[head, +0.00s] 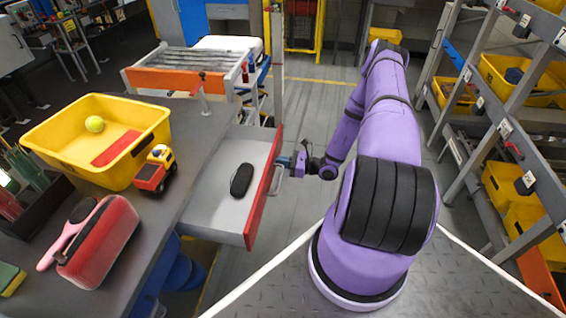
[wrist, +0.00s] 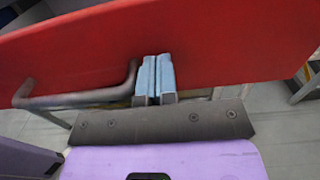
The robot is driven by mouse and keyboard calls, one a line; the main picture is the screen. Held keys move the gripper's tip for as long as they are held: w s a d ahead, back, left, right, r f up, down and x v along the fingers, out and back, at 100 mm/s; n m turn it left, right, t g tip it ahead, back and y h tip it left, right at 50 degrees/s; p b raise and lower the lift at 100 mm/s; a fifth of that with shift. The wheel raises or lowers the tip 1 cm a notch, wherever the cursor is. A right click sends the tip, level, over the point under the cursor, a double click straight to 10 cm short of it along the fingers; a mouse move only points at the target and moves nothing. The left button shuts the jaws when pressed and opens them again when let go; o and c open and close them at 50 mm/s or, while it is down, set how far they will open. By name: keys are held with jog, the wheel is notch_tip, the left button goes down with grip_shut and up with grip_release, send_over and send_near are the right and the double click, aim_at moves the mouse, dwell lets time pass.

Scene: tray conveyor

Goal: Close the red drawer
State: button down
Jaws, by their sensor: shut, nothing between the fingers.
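The red drawer (head: 262,190) is pulled out from the grey table, with its red front facing my arm. A black oval object (head: 241,179) lies inside it. A grey bar handle (head: 279,180) is on the front; the handle also shows in the wrist view (wrist: 80,98). My gripper (head: 287,161) is at the outer face of the drawer front, near the handle's far end. In the wrist view its two blue fingertips (wrist: 155,75) are together and empty, right beside the handle's end and against or very close to the red front (wrist: 220,45). I cannot tell whether they touch it.
The table (head: 200,135) holds a yellow bin (head: 60,155) with a ball, a toy truck (head: 155,170), a red case (head: 100,240) and a pink brush (head: 75,230). A shelf rack with yellow bins (head: 510,185) stands at the right. Floor between is clear.

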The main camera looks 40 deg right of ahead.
send_near(226, 162)
jog(key=w+a+r, duration=0.1)
jog(key=w+a, duration=0.1)
jog(key=w+a+r, duration=0.1)
jog(key=w+r, duration=0.1)
jog(key=w, duration=0.1)
jog(key=w+a+r, duration=0.1)
jog(key=w+a, duration=0.1)
jog(key=shift+w+a+r, duration=0.15)
jog(key=shift+a+r, duration=0.1)
jog(key=shift+a, duration=0.1)
jog(key=shift+w+a+r, duration=0.1)
jog(key=shift+w+a, duration=0.05)
jog(key=shift+w, duration=0.1)
jog(key=shift+w+a+r, duration=0.1)
